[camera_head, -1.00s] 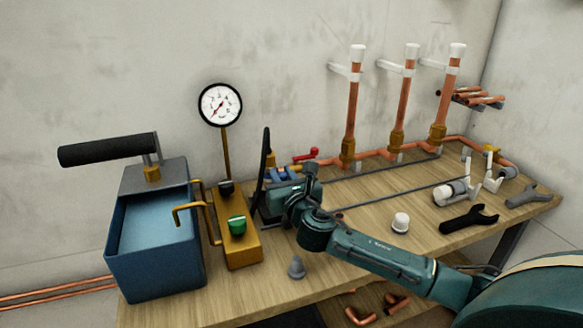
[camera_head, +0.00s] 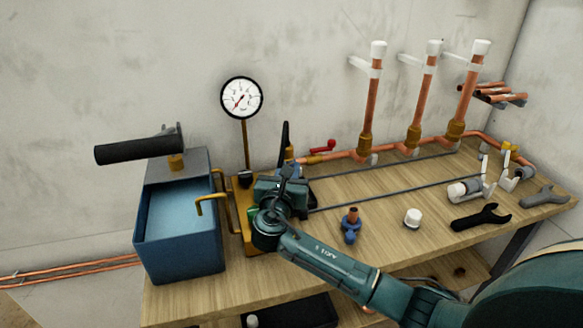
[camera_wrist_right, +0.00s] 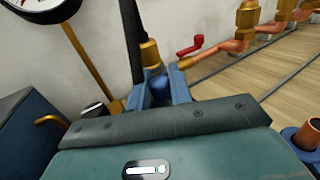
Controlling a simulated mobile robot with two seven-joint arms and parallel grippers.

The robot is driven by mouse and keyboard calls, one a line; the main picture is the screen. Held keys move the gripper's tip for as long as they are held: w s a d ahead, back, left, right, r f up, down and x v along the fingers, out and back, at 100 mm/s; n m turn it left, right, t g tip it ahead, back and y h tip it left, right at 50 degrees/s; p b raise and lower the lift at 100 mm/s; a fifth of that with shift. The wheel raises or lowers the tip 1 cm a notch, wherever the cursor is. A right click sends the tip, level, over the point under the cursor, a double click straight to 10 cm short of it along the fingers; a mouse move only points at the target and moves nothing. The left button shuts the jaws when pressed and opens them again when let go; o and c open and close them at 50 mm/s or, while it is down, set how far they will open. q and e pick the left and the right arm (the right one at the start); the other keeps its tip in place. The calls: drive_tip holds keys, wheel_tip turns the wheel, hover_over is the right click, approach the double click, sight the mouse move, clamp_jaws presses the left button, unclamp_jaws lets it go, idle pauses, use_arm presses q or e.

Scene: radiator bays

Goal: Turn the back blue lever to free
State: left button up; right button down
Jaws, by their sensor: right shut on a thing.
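The back blue lever (camera_head: 290,170) shows as a small blue patch just behind my right gripper (camera_head: 280,188), left of the copper pipe run. In the right wrist view blue parts (camera_wrist_right: 180,88) stand below a brass fitting (camera_wrist_right: 150,52), directly beyond the gripper body. A second blue-handled fitting with a copper stub (camera_head: 351,228) stands apart to the right on the bench. My left gripper is not in view.
A blue tank with a black handle (camera_head: 180,235) and a gauge (camera_head: 242,98) stand left of the gripper. A black upright bar (camera_head: 285,140) rises behind it. A red lever (camera_head: 325,146), white cap (camera_head: 413,218) and black wrench (camera_head: 482,217) lie to the right.

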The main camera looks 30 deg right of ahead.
drive_tip(key=shift+w+a+m+g+h, duration=0.1)
drive_tip(key=shift+a+m+g+h, duration=0.1)
drive_tip(key=shift+m+g+h, duration=0.25)
idle(0.4)
drive_tip(key=c, duration=1.3)
unclamp_jaws()
drive_tip(key=v, duration=1.3)
drive_tip(key=shift+c, duration=0.3)
